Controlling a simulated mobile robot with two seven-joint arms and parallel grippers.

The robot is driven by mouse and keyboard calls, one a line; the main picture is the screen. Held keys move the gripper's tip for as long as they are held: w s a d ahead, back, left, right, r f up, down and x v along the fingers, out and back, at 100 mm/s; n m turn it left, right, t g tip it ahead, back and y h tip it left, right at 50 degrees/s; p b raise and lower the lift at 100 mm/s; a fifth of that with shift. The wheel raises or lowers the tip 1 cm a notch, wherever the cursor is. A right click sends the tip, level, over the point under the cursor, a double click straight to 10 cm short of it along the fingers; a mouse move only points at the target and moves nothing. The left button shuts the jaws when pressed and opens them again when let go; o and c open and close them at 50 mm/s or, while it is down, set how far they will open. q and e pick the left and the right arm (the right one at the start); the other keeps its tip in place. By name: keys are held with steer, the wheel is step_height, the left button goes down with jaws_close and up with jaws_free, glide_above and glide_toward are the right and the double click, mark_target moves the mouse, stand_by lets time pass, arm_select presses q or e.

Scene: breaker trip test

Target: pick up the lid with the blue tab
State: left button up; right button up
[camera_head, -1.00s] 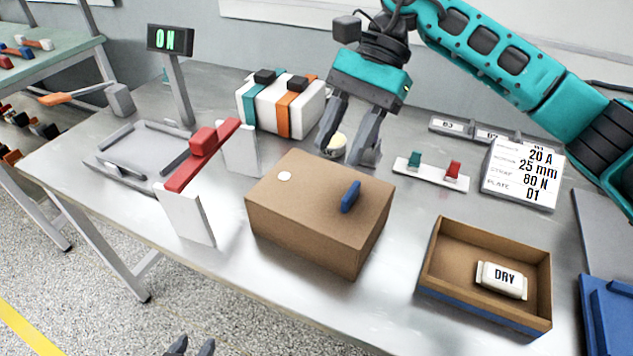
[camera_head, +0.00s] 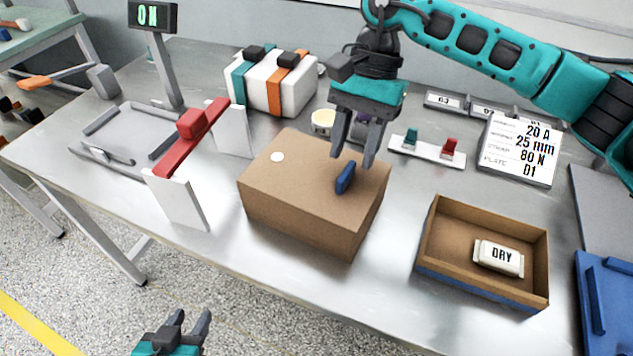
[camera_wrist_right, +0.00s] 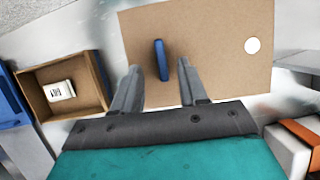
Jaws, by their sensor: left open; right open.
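The lid (camera_head: 300,163) is brown cardboard and sits on a closed brown box (camera_head: 300,215) at the middle of the table. A blue tab (camera_head: 346,177) stands up from the lid, and a white dot lies near its other end. My right gripper (camera_head: 354,162) is open above the lid, its fingertips close to the tab. In the right wrist view the blue tab (camera_wrist_right: 161,60) lies ahead of and between the open fingertips (camera_wrist_right: 160,72); I cannot tell whether they touch it. My left gripper (camera_head: 187,322) is open and empty at the bottom, off the table's front edge.
An open tray (camera_head: 430,236) holding a white DRY packet (camera_head: 498,257) stands to the right. A red bar (camera_head: 190,138) on white uprights stands left of the box. A strapped white bundle (camera_head: 270,85) and a small plate with teal and red levers (camera_head: 427,150) are behind.

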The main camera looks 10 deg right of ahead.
mark_target(347, 170)
steer(key=shift+x, duration=1.5)
steer(key=shift+a, duration=0.1)
steer(key=shift+c, duration=0.2)
jaws_close()
